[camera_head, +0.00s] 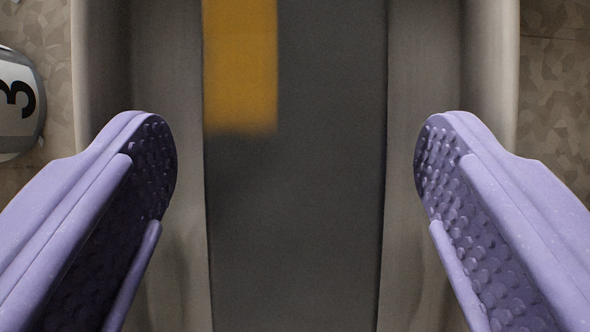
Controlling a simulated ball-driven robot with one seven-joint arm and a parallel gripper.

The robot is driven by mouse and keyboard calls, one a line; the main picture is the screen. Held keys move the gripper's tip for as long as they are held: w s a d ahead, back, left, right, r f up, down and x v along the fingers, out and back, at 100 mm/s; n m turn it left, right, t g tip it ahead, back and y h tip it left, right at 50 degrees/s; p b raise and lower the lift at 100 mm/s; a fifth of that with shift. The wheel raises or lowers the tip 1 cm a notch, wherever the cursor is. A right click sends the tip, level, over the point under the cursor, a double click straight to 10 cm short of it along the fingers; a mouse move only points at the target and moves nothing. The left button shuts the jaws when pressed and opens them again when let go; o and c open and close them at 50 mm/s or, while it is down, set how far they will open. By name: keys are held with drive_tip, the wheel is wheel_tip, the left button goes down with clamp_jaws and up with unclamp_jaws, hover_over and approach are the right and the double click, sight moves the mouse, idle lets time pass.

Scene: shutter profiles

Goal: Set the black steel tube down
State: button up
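My gripper (296,165) shows as two purple fingers with studded inner pads, spread wide apart on the left and right. Nothing is held between the fingertips. No separate black steel tube can be made out for certain. Between and beyond the fingers runs a wide dark grey band (295,240), from the top edge to the bottom edge. I cannot tell whether this band is the tube seen close up or the floor of the trough around it.
A grey-beige trough (425,60) with raised walls runs lengthwise below my gripper. A blurred orange-yellow rectangular piece or patch (240,65) lies at its top left. A rounded grey and white object marked "3" (18,100) stands left, outside the trough, on patterned brown floor (555,85).

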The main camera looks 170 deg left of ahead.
drive_tip(key=shift+r, duration=0.1)
idle(0.3)
drive_tip(key=d+p+v, duration=0.1)
drive_tip(key=p+v, duration=0.6)
drive_tip(key=v, duration=0.5)
drive_tip(key=shift+a, duration=0.45)
drive_tip(key=shift+r, duration=0.1)
